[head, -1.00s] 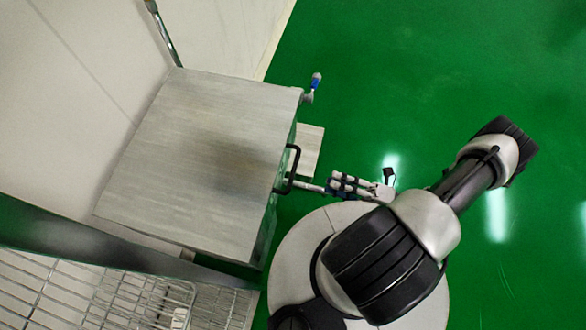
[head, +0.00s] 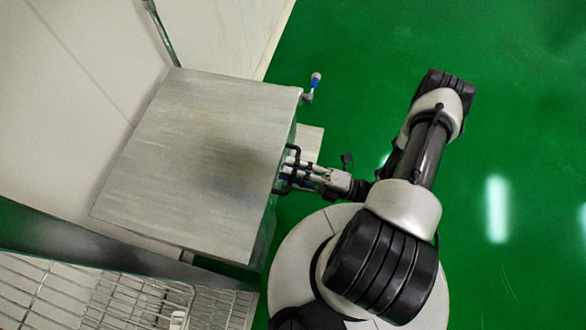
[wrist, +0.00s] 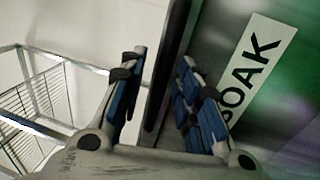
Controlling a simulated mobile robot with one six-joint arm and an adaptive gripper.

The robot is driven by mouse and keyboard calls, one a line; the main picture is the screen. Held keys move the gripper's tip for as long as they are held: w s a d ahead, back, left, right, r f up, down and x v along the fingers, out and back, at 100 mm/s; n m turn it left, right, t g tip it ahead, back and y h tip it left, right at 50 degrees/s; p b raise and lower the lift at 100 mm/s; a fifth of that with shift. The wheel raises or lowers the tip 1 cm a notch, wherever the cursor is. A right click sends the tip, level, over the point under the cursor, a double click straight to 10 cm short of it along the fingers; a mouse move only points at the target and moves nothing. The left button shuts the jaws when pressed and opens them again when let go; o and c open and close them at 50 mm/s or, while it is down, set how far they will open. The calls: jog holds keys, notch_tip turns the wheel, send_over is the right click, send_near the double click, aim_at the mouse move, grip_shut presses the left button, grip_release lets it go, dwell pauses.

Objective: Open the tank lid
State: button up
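The tank is a grey metal box with a flat closed lid (head: 185,150), left of centre in the head view. A black bar handle (head: 292,147) sticks out from the lid's right edge. My gripper (head: 286,172) is at this handle, its fingers partly overlapping it. In the wrist view my gripper (wrist: 162,62) is open, with blue-padded fingers apart on either side of a dark bar (wrist: 158,95), which looks like the handle. Gaps show beside the bar, so the fingers do not look closed on it. A SOAK label (wrist: 255,65) is on the tank's front.
A small valve with a blue grip (head: 314,82) sticks out at the tank's far right corner. A wire rack (head: 110,295) stands close by at the lower left. A pale wall (head: 70,110) is behind the tank. The green floor (head: 500,90) to the right is clear.

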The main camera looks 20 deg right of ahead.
grip_shut()
dwell(0.7)
